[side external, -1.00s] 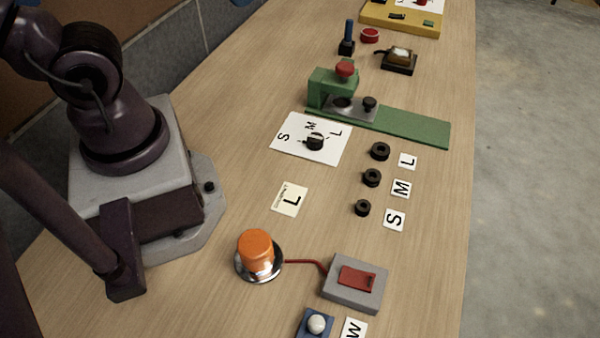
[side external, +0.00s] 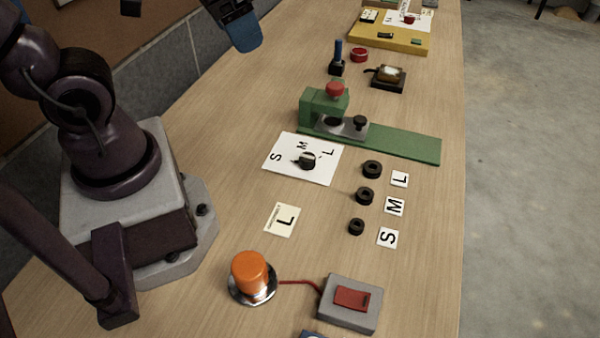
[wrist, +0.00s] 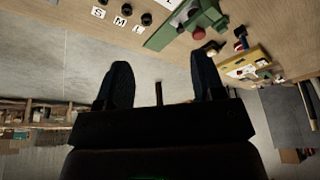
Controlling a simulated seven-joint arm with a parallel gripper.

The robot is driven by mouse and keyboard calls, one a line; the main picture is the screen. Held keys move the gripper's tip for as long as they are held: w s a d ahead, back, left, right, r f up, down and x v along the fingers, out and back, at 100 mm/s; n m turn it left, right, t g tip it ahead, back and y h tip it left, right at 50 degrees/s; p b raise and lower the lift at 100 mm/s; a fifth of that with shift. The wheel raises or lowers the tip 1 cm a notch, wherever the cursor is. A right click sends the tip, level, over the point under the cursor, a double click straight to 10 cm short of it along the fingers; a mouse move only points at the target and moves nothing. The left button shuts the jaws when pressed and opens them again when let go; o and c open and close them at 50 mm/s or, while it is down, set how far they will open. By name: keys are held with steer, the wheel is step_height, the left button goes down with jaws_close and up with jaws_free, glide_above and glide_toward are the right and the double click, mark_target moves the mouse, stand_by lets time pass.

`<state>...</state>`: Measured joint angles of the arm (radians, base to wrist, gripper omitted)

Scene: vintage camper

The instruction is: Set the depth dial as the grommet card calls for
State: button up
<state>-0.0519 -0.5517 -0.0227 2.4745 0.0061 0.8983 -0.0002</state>
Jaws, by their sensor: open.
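The depth dial is a black knob (side external: 307,161) on a white plate (side external: 325,174) marked S, M and L. Its pointer is too small to read surely. In the side external view only a blue fingertip part (side external: 245,33) shows at the top, high above the table and well away from the dial.
A green press (side external: 400,143) with a red knob stands just behind the dial. Black grommets (side external: 365,195) lie beside S, M, L tags on the right. An orange button (side external: 250,272) and a red switch box (side external: 350,300) are in front. Bare table surrounds the card.

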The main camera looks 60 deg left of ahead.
steer(key=w+a+f+n+g, duration=0.1)
steer(key=w+f+n+g, duration=0.1)
steer(key=w+f, duration=0.3)
steer(key=w+a+f+n+g, duration=0.1)
steer(key=w+f+n+g, duration=0.1)
steer(key=f, duration=0.5)
steer(key=n, duration=0.7)
glide_toward(308, 156)
step_height(308, 156, down, 9)
steer(key=shift+s+a+f, duration=0.1)
steer(key=shift+a+f, duration=0.05)
steer(key=shift+f, duration=0.1)
steer(key=shift+c, duration=0.3)
steer(key=c, duration=0.9)
steer(key=shift+o, duration=0.2)
